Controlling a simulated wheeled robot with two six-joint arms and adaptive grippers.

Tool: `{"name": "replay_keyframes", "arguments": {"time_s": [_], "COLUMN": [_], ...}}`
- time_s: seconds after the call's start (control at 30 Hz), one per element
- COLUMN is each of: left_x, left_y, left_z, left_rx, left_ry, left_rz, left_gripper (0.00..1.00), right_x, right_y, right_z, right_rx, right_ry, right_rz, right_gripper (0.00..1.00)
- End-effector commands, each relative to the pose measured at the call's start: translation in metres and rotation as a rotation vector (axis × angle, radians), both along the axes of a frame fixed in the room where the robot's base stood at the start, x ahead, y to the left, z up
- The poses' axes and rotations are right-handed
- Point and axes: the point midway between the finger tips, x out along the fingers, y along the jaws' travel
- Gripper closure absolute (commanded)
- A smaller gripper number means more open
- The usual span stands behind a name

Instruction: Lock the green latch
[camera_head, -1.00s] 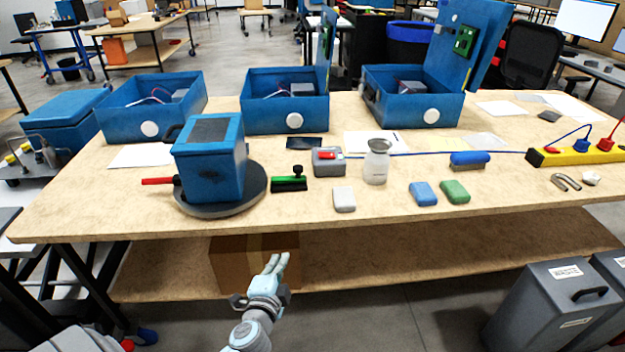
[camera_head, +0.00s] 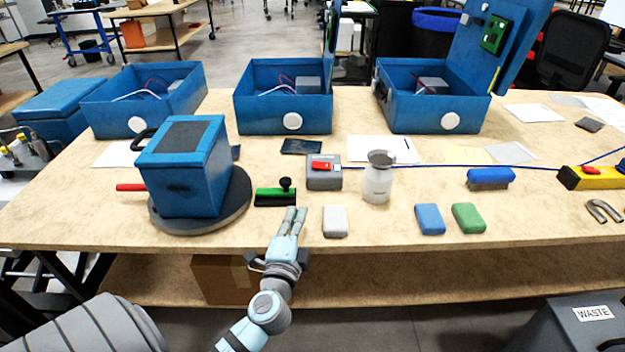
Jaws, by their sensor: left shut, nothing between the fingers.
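The green latch (camera_head: 275,196) is a small black block with a green top and a black knob, lying on the table right of the blue box on its round grey base. My left gripper (camera_head: 291,218) reaches up from below at the table's front edge. Its fingers are together and empty, just in front of the latch and a little to its right. I cannot tell whether the fingertips touch the latch. My right gripper is not in view.
The blue box (camera_head: 184,167) with a red handle stands close on the left. A white block (camera_head: 335,222) lies just right of my fingers. A grey box with a red switch (camera_head: 323,172) and a metal-topped jar (camera_head: 378,180) stand behind. Open blue cases (camera_head: 285,96) line the back.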

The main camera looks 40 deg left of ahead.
Motion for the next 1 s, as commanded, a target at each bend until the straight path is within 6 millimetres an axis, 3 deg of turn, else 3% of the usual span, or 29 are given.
{"name": "replay_keyframes", "arguments": {"time_s": [0.2, 0.33, 0.8, 1.0], "left_x": [-0.003, 0.004, 0.077, 0.088], "left_y": [0.004, 0.007, 0.042, 0.047], "left_z": [0.0, 0.001, 0.003, 0.004], "left_rx": [0.0, 0.002, 0.001, 0.0], "left_ry": [0.0, -0.002, 0.0, 0.0], "left_rz": [0.008, 0.007, 0.003, 0.003], "left_gripper": [1.0, 1.0, 1.0, 1.0], "right_x": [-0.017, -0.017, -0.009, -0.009], "right_y": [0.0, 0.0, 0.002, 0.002], "right_z": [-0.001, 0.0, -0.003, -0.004], "right_rx": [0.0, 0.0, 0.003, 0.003], "right_ry": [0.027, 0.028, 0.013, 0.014], "right_rz": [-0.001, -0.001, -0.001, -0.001], "right_gripper": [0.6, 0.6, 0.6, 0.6]}}
